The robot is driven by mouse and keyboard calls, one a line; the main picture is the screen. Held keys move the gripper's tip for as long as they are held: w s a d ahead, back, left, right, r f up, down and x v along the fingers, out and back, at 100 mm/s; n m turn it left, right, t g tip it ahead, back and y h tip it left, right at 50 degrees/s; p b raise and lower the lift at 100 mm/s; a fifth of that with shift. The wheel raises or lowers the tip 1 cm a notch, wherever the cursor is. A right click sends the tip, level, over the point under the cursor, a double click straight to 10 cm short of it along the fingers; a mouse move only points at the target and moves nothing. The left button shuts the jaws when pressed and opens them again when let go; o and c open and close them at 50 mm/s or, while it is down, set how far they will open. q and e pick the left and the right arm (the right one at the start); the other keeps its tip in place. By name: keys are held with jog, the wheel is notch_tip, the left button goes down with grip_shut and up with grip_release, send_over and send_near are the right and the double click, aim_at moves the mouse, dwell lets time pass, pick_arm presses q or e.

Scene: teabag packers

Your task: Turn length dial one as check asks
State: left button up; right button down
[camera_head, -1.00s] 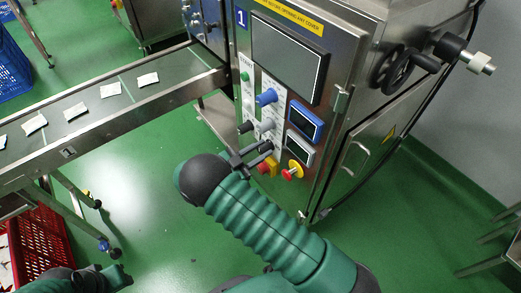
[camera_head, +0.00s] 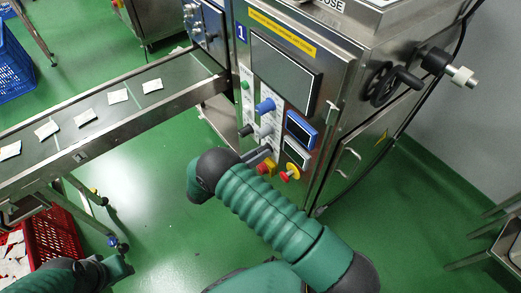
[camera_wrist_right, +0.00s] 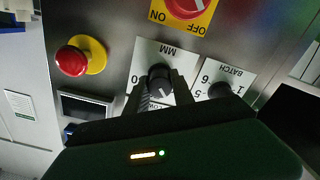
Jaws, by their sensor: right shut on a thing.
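The length dial is a black round knob with a white pointer line (camera_wrist_right: 160,77), on a white plate marked MM in the right wrist view. The plate looks upside down there. My right gripper (camera_wrist_right: 160,92) has one finger on each side of the knob and is shut on it. In the head view the right gripper (camera_head: 259,156) reaches the lower part of the machine's front panel and hides the dial. My left gripper (camera_head: 117,267) is low at the left, away from the machine; its fingers are too unclear to tell.
A BATCH dial (camera_wrist_right: 219,90) sits close beside the gripper. A red emergency stop (camera_head: 290,173) and a red-and-yellow switch (camera_wrist_right: 187,7) are near. Above are a blue knob (camera_head: 265,105), small displays and a dark screen (camera_head: 283,72). A conveyor (camera_head: 120,123) carries white packets.

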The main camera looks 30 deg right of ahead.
jog(key=shift+w+a+n+p, duration=0.1)
jog(key=shift+n+p, duration=0.15)
jog(key=shift+n, duration=0.5)
jog(key=shift+w+a+n+p, duration=0.1)
jog(key=shift+n+p, duration=0.15)
jog(key=shift+n, duration=0.5)
jog(key=c, duration=1.5)
grip_release()
jog(key=o, duration=0.4)
jog(key=shift+a, duration=0.1)
jog(key=a, duration=0.5)
jog(key=s+a, duration=0.1)
jog(key=a, duration=0.5)
jog(key=a+p, duration=0.1)
jog(key=a, duration=0.4)
jog(key=shift+s+a, duration=0.2)
jog(key=shift+a, duration=0.2)
